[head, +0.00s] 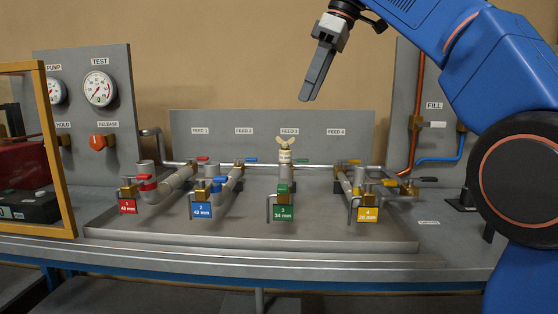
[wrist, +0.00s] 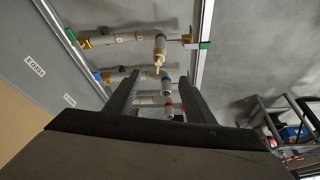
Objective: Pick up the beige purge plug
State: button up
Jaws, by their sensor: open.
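The beige purge plug (head: 286,153) stands upright at the FEED 3 station, with a wing-shaped top and a dark-lettered band. In the wrist view a beige, wing-topped piece that looks like the plug (wrist: 159,58) lies just beyond the fingertips. My gripper (head: 306,98) is above the bench, higher than the plug and slightly to its right, with clear space between them. In the wrist view its two dark fingers (wrist: 150,77) are apart, with nothing held between them.
Pipes and coloured valves with number tags, such as the green 34 mm tag (head: 284,213) and yellow 36 mm tag (head: 368,214), flank the plug. A grey back panel (head: 220,124) rises behind. A yellow-framed case (head: 66,190) stands at left. The grey tray's front (head: 250,240) is clear.

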aim_at(288, 142)
jog(key=x, duration=1.6)
jog(key=shift+w+a+f, duration=0.15)
jog(key=shift+w+f, duration=0.05)
jog(key=shift+w, duration=0.05)
jog(key=shift+c, duration=0.3)
grip_shut()
jog(key=shift+r, duration=0.15)
notch_tip(288, 142, up, 9)
jog(key=shift+r, duration=0.35)
